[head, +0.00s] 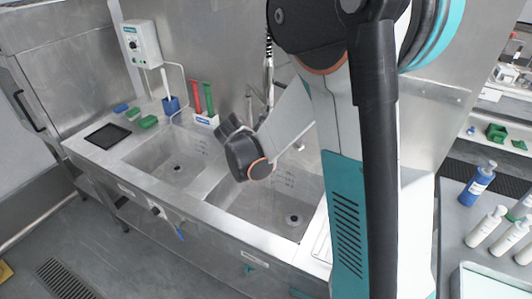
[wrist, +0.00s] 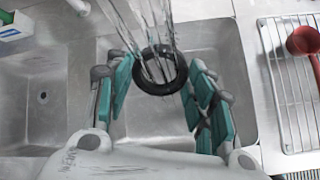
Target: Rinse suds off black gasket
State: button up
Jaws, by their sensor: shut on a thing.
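The black gasket (wrist: 161,88) is a dark ring between the teal finger pads of my gripper (wrist: 160,80) in the wrist view. My gripper is shut on it and holds it above the right sink basin (wrist: 230,60). Several clear water streams (wrist: 148,22) come down from the top of the wrist view and cross the ring's opening. I cannot make out any suds on the visible part of the ring. In the head view my arm hides the gripper and the gasket; the right basin (head: 252,212) shows below my wrist.
The left basin (head: 165,163) looks empty. Red and green brushes (head: 203,100) stand in a holder behind the sinks. In the wrist view a wire rack (wrist: 285,85) with a red ladle (wrist: 303,42) lies right of the basin. Bottles (head: 481,180) stand on the table at far right.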

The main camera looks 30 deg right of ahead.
jog(key=shift+a, duration=0.1)
jog(key=s+a, duration=0.4)
jog(key=a, duration=0.2)
jog(key=shift+s+a+b, duration=0.15)
jog(key=shift+a+b, duration=0.15)
jog(key=shift+b, duration=0.05)
dwell(1.4)
jog(key=a+p+v, duration=0.1)
jog(key=p+v, duration=0.1)
jog(key=v, duration=0.4)
jog(key=shift+s+f+p, duration=0.15)
jog(key=shift+f+p, duration=0.05)
jog(key=shift+p, duration=0.15)
jog(key=shift+f, duration=0.1)
dwell(0.6)
